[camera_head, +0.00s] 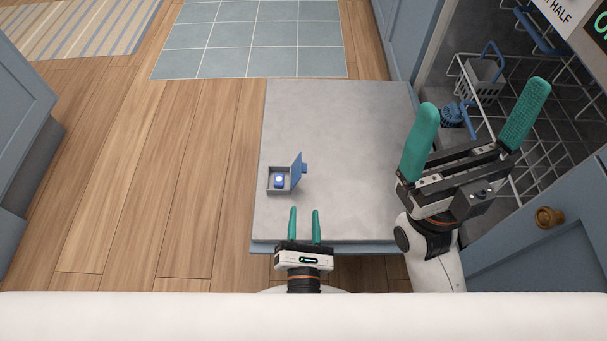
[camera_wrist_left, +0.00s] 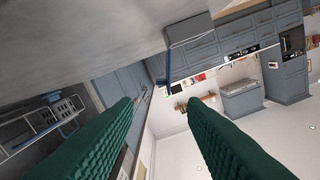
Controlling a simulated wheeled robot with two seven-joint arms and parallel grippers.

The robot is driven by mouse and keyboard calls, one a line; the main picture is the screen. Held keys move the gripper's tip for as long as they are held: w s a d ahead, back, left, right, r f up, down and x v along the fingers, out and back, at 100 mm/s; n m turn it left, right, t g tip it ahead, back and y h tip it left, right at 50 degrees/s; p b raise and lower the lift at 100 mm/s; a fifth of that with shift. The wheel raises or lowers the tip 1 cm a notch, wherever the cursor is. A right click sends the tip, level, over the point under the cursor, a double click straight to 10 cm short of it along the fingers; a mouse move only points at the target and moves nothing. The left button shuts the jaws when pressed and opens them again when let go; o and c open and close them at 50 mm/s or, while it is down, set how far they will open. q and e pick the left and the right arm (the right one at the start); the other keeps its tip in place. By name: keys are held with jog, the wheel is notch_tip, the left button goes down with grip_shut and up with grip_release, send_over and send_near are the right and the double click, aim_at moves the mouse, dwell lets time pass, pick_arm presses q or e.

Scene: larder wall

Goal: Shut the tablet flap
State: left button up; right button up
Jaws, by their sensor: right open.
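A small grey box (camera_head: 271,188) sits on the grey worktop with its top open. A blue tablet or ball (camera_head: 279,181) with a pale spot lies inside. Its blue flap (camera_head: 296,173) stands up along the box's right side, with a small blue tab on its right face. In the left wrist view the box (camera_wrist_left: 190,28) is at the top, with the flap (camera_wrist_left: 168,66) edge-on. My left gripper (camera_head: 304,210) is open and empty, just in front of the box and apart from it. It also shows in the left wrist view (camera_wrist_left: 161,103). My right gripper (camera_head: 480,118) is open and empty, right of the worktop.
The grey worktop (camera_head: 345,125) is clear apart from the box. An open dishwasher rack (camera_head: 555,150) with a grey basket (camera_head: 483,78) and a blue brush-like item (camera_head: 451,114) lies at the right. A blue door with a wooden knob (camera_head: 549,217) is at the lower right.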

aim_at(303, 173)
pick_arm(q)
jog(key=w+b, duration=0.2)
jog(key=w, duration=0.9)
jog(key=shift+w+a+b, duration=0.1)
jog(key=shift+w+b, duration=0.05)
jog(key=shift+b, duration=0.2)
grip_shut()
